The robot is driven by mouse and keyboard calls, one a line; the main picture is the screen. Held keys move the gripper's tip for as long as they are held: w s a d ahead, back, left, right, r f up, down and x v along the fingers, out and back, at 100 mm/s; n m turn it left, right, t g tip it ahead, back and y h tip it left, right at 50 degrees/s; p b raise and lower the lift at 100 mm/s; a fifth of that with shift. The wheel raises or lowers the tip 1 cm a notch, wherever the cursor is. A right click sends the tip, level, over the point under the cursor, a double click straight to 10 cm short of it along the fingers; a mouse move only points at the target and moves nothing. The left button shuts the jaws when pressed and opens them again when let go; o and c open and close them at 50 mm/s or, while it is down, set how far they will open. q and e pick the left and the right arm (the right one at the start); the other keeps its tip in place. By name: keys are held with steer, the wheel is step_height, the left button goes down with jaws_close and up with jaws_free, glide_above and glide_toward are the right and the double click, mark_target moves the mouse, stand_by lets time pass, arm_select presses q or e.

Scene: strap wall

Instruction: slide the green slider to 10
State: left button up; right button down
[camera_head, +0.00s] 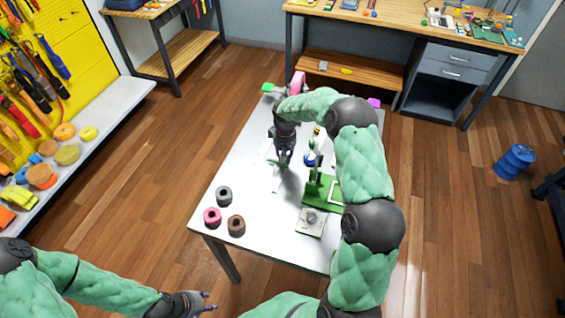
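A small green piece, which looks like the green slider (272,161), shows on the white table beside the fingertips of my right gripper (283,162). A thin pale track (276,183) runs from there toward the table's front. My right gripper reaches down over the slider from my arm; its fingers are small and dark, and I cannot tell if they touch or grip it. No scale numbers are readable. My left gripper (208,301) is off the table at the bottom of the view, with its fingers apart and nothing between them.
My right arm hides the table's right side.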

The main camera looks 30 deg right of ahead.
steer(key=shift+w+d, duration=0.5)
steer(key=shift+d, duration=0.05)
steer(key=c, duration=1.1)
jaws_free()
arm_select(q)
steer(key=shift+s+a+f, duration=0.1)
steer(key=shift+s+a, duration=0.05)
steer(key=shift+a, duration=0.1)
arm_select(e)
step_height(320, 180, up, 12)
